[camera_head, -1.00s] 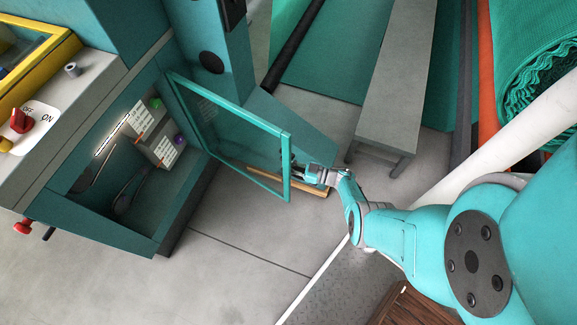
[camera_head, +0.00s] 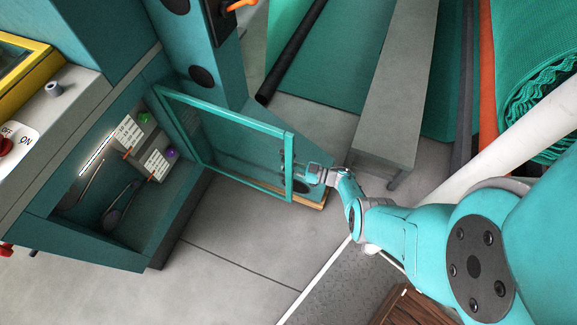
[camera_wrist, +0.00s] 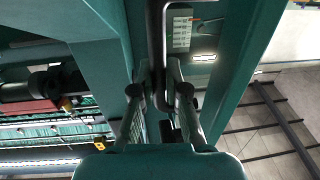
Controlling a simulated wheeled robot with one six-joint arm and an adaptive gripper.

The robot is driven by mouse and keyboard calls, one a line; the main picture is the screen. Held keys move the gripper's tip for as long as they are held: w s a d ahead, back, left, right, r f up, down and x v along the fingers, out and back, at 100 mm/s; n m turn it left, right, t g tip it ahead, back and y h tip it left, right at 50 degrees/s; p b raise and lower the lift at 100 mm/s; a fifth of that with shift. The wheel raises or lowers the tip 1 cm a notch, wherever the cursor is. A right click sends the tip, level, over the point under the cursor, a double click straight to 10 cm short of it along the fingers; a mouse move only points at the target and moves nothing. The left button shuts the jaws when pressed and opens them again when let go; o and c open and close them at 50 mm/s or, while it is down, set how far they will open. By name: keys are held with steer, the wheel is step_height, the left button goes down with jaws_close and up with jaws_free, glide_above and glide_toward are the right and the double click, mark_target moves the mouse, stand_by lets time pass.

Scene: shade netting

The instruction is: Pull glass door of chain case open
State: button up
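The glass door (camera_head: 240,119), a teal frame with a clear pane, stands swung out from the chain case (camera_head: 92,243) in the head view. The inside of the case is open to view. My gripper (camera_head: 299,172) is at the door's free edge, at the handle side. In the wrist view, my gripper's fingers (camera_wrist: 160,97) are closed around a dark upright handle bar (camera_wrist: 157,35), one finger on each side. The teal door frame (camera_wrist: 238,70) passes close on the right. The contact at the fingertips is partly hidden.
Inside the case are labelled blocks with a green button (camera_head: 144,118) and a purple button (camera_head: 171,152), and dark hanging tools. A grey bench (camera_head: 390,110) stands behind the gripper. A brown slatted wooden item (camera_head: 412,306) lies at the bottom. Grey floor (camera_head: 235,225) is clear in front.

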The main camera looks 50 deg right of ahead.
steer(key=o, duration=0.5)
steer(key=shift+c, duration=0.2)
steer(key=v, duration=0.7)
steer(key=shift+s, duration=0.25)
steer(key=shift+d, duration=0.15)
